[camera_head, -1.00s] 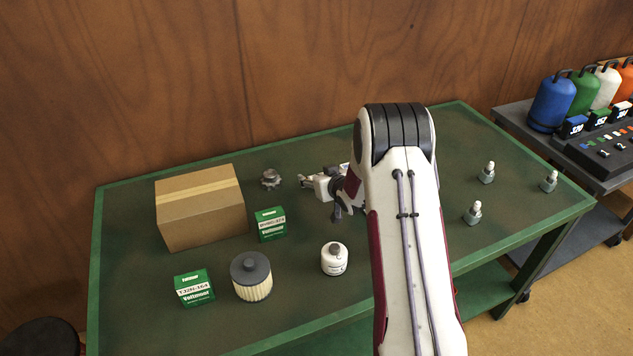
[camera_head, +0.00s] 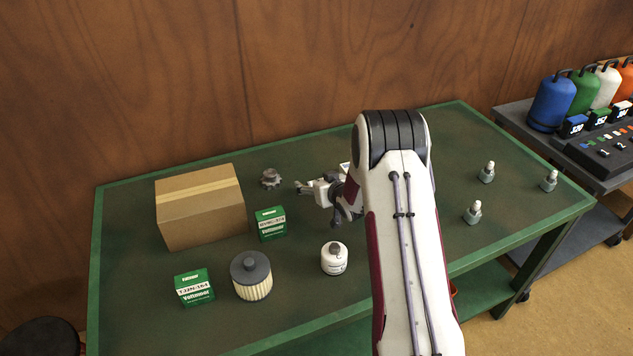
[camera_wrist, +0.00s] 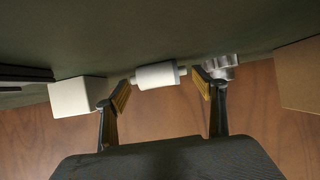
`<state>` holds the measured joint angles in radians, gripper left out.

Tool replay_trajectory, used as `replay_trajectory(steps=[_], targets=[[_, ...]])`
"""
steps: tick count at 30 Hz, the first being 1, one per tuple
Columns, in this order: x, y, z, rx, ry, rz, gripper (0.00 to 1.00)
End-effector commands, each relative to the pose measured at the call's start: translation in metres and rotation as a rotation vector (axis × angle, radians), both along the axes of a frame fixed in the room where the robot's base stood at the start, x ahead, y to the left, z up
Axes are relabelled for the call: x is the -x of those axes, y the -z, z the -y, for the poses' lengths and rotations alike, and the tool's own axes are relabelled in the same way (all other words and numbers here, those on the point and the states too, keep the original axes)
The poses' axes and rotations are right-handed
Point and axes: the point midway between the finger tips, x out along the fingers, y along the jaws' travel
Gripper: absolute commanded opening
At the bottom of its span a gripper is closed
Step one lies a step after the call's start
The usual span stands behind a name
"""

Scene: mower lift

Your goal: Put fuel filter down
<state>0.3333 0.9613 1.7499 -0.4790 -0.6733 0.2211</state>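The fuel filter (camera_wrist: 157,76) is a white cylinder with grey ends. In the wrist view it lies crosswise at the dark green table top, just beyond my fingertips. My gripper (camera_wrist: 160,84) is open, with one finger near each end of the filter and nothing between the pads. Whether a fingertip still touches an end is hard to tell. In the head view my arm covers much of this spot, and I cannot clearly separate the filter from my gripper there.
A toothed metal part (camera_head: 271,179) and a cardboard box (camera_head: 201,208) stand to the left. Green boxes (camera_head: 270,224) (camera_head: 194,288), a large filter (camera_head: 251,277) and a white canister (camera_head: 334,259) stand nearer. A white block (camera_wrist: 77,97) shows in the wrist view. Small bottles (camera_head: 473,213) stand right.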

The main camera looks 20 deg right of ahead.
Motion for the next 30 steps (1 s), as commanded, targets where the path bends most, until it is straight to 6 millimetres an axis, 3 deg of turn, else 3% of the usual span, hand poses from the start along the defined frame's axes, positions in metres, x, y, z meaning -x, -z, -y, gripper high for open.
replay_trajectory(steps=[14, 30], targets=[[0.006, -0.006, 0.000, 0.000, 0.001, 0.000, 0.69], [0.054, -0.033, 0.000, 0.000, 0.001, 0.000, 0.69]])
